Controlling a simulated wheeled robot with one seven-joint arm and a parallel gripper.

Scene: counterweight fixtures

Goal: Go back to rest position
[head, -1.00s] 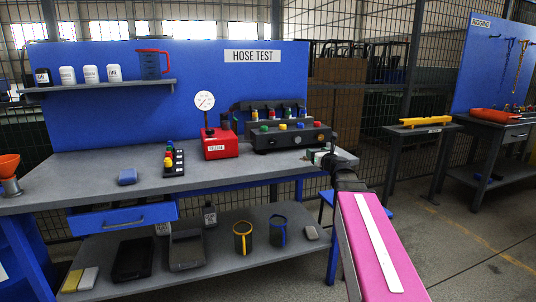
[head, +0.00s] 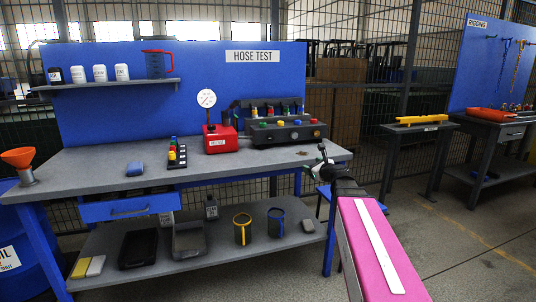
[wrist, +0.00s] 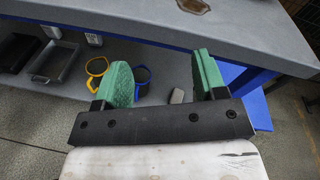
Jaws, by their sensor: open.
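My gripper (wrist: 165,82) is open and empty in the wrist view, its two green-padded fingers well apart. In the head view my gripper (head: 322,165) shows small at the end of my pink arm, just off the front right corner of the grey workbench (head: 90,165). The wrist view looks down past the bench's front edge (wrist: 200,38) onto the lower shelf. Nothing is between the fingers.
A red gauge unit (head: 220,140) and a black control box (head: 288,133) stand on the bench. The lower shelf (head: 215,255) holds a yellow-handled mug (head: 242,229), a blue-handled mug (head: 277,224) and trays. A side table with a yellow bar (head: 421,120) stands right. Floor at right is clear.

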